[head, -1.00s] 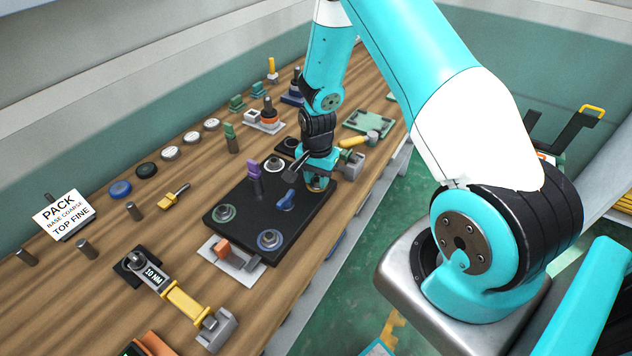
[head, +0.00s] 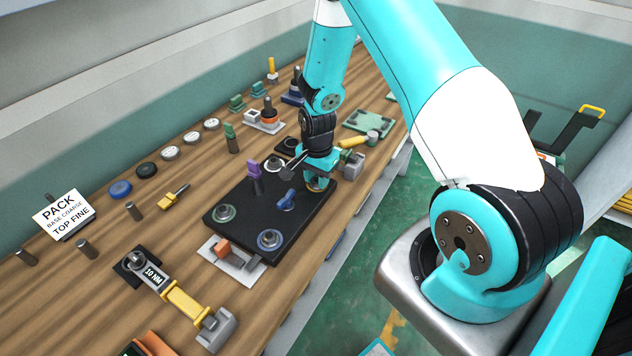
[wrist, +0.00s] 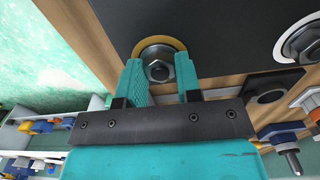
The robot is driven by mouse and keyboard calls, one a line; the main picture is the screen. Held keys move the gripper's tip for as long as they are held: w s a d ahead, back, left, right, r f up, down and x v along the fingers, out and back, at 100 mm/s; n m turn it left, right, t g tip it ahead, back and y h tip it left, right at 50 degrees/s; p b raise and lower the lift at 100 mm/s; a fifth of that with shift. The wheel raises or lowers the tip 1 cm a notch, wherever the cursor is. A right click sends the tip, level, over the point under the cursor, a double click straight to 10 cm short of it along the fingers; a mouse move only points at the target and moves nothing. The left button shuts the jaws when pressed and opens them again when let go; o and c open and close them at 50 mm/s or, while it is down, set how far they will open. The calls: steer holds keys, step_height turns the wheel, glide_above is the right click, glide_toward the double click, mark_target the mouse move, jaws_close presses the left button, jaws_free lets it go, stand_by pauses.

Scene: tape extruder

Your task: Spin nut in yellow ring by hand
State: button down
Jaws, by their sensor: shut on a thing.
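The nut (wrist: 159,70) is a grey hex nut on a threaded stud, seen in the wrist view. The yellow ring (wrist: 149,43) lies around it on the black plate (wrist: 225,25). My gripper (wrist: 159,66) has its teal fingers on the left and right sides of the nut and is shut on it. In the head view my gripper (head: 318,180) points down at the right far corner of the black plate (head: 252,228). There the nut is mostly hidden by the gripper.
Other studs on the plate carry a green ring (head: 223,213) and a blue ring (head: 270,240). A purple-handled post (head: 255,178) and a blue wing knob (head: 287,200) stand close to my gripper. A yellow-handled tool (head: 352,141) lies behind. The bench's right edge is near.

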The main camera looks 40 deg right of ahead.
steer(key=shift+s+m, duration=0.1)
steer(key=shift+m, duration=0.7)
steer(key=shift+m, duration=1.4)
steer(key=shift+m, duration=0.8)
steer(key=c, duration=0.7)
jaws_free()
